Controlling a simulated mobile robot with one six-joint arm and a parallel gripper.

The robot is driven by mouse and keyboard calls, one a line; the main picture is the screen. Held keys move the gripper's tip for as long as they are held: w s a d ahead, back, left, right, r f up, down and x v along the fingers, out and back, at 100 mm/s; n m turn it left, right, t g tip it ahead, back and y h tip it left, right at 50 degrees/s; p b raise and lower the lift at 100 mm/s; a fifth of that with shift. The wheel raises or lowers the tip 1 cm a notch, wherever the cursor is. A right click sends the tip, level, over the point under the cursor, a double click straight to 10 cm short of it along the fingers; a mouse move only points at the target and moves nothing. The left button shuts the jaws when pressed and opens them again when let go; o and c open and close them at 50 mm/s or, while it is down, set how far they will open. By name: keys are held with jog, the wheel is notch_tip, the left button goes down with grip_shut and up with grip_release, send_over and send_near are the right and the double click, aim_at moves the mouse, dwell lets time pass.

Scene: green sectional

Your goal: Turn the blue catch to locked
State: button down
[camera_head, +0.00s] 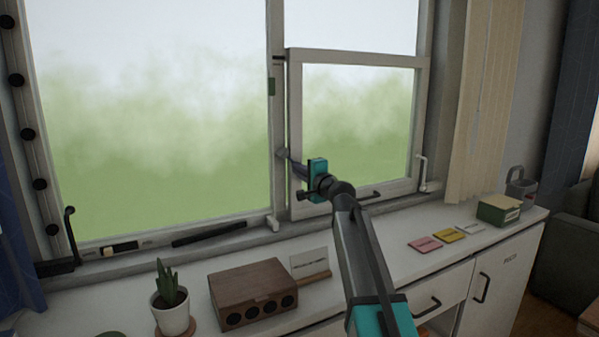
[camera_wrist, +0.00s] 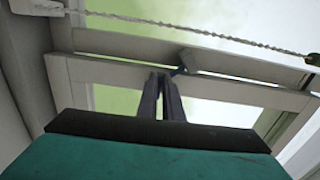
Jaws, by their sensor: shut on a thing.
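The blue catch (camera_head: 282,154) is a small blue-grey piece on the upright between the large pane and the small right sash. In the head view its far end shows just past my fingertips. My gripper (camera_head: 292,161) reaches it from the lower right and is shut on it. In the wrist view my two dark fingers (camera_wrist: 161,76) are nearly together in front of the white frame. A dark blue part of the catch (camera_wrist: 182,69) shows just right of the fingertips. The fingers hide the rest, so I cannot read its setting.
On the sill counter stand a potted plant (camera_head: 172,300), a brown box (camera_head: 253,293), a small card (camera_head: 310,265), coloured cards (camera_head: 448,235) and a green box (camera_head: 498,210). A twisted cord (camera_wrist: 200,27) crosses the wrist view.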

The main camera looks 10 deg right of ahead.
jog(key=shift+w+d+r, duration=0.1)
jog(key=c, duration=2.1)
grip_release()
jog(key=shift+o, duration=1.2)
jog(key=shift+w+f, duration=0.2)
jog(key=shift+f, duration=0.05)
jog(key=shift+s, duration=0.2)
jog(key=shift+s, duration=0.1)
jog(key=v, duration=1.3)
jog(key=shift+s+r+b, duration=0.15)
jog(key=shift+s+b, duration=0.05)
jog(key=shift+b, duration=0.2)
jog(key=shift+d, duration=0.1)
